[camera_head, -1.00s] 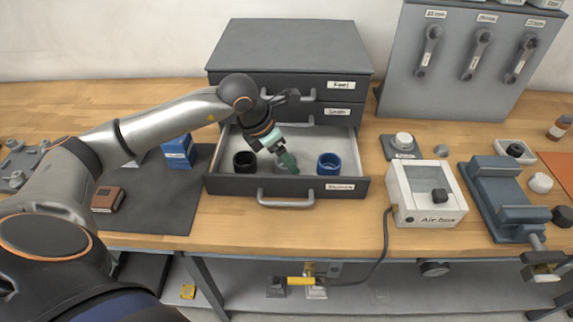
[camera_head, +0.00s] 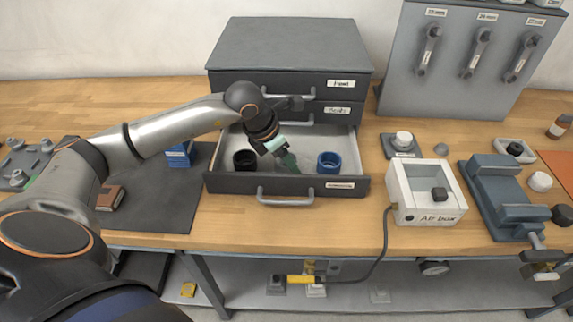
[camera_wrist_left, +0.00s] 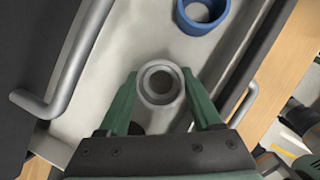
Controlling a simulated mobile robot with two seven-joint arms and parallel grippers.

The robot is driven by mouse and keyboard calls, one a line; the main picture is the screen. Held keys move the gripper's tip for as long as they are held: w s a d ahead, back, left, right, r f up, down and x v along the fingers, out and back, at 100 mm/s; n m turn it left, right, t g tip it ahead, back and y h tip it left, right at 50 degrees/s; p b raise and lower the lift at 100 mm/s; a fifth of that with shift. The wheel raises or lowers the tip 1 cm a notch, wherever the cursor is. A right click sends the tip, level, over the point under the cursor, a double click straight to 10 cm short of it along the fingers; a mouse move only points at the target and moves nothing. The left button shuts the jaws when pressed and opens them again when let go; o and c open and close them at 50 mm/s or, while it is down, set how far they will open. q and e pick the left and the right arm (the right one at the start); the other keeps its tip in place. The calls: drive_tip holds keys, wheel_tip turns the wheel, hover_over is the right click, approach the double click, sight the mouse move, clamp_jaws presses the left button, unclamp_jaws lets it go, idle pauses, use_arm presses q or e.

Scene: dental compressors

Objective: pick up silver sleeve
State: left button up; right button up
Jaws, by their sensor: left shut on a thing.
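The silver sleeve (camera_wrist_left: 147,94) is a short grey ring, seen from above between my fingers in the left wrist view. My left gripper (camera_head: 289,163), with green fingers, reaches down into the open bottom drawer (camera_head: 225,184). It also shows in the left wrist view (camera_wrist_left: 160,82), shut on the sleeve with one finger on each side. In the head view the gripper hides the sleeve. A black ring (camera_head: 245,161) stands left of the gripper and a blue ring (camera_head: 329,163) stands right of it. My right gripper is not in view.
The drawer cabinet (camera_head: 290,45) rises behind the open drawer. A white air box (camera_head: 427,193) and a blue-grey vise (camera_head: 503,197) stand to the right. A dark mat (camera_head: 160,213) with a blue box (camera_head: 180,154) and a brown block (camera_head: 110,198) lies to the left.

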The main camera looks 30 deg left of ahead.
use_arm(q)
drive_tip(key=shift+c, duration=0.7)
drive_tip(key=shift+r, duration=0.1)
